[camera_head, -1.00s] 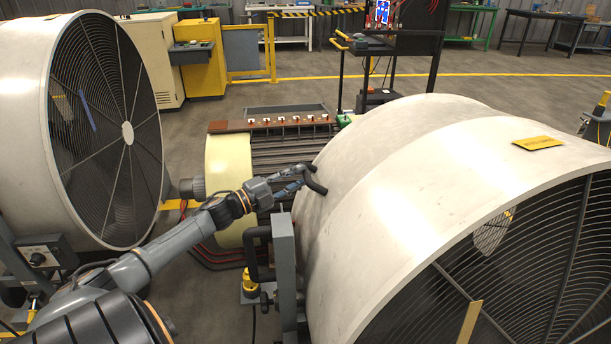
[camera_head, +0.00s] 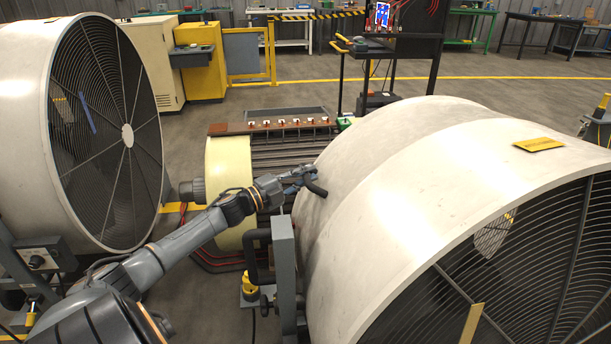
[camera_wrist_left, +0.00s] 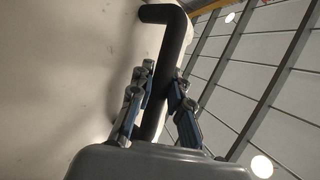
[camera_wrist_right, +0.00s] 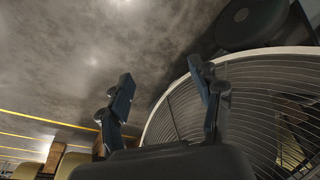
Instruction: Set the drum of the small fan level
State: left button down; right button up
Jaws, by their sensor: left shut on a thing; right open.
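The fan drum (camera_head: 400,190) at the right of the head view is a wide pale cylinder with a dark wire grille. It stands tilted beside a grey upright bracket (camera_head: 284,270). A black bent handle (camera_head: 318,190) sticks out of its left side. My left gripper (camera_head: 302,178) is at this handle. In the left wrist view its fingers (camera_wrist_left: 160,88) are shut around the handle's straight part (camera_wrist_left: 174,50), with the pale drum wall behind. My right gripper (camera_wrist_right: 163,80) is open and empty, near a round wire grille (camera_wrist_right: 245,100); it is not seen in the head view.
Another pale drum fan (camera_head: 25,140) stands at the left, with a control box (camera_head: 40,256) below it. A cream motor (camera_head: 228,185) with a ribbed body lies between the fans. A black cart (camera_head: 395,55) stands behind. Open floor (camera_head: 480,75) lies farther back.

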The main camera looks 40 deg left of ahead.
aim_at(309, 180)
pick_arm(q)
jog(key=shift+d, duration=0.15)
pick_arm(e)
jog(key=shift+f, duration=0.1)
pick_arm(q)
jog(key=s+d+r+m+p, duration=0.2)
jog(key=d+r+p, duration=0.1)
jog(key=shift+s+d+r+t+h, duration=0.1)
jog(key=shift+s+d+t+h, duration=0.05)
jog(key=shift+s+t+h, duration=0.2)
jog(key=shift+s+d+p, duration=0.1)
jog(key=shift+d+p, duration=0.05)
jog(key=shift+p, duration=0.15)
pick_arm(e)
jog(key=s+f, duration=0.6)
jog(key=f, duration=0.4)
jog(key=shift+d+f+g, duration=0.15)
jog(key=shift+d+g, duration=0.25)
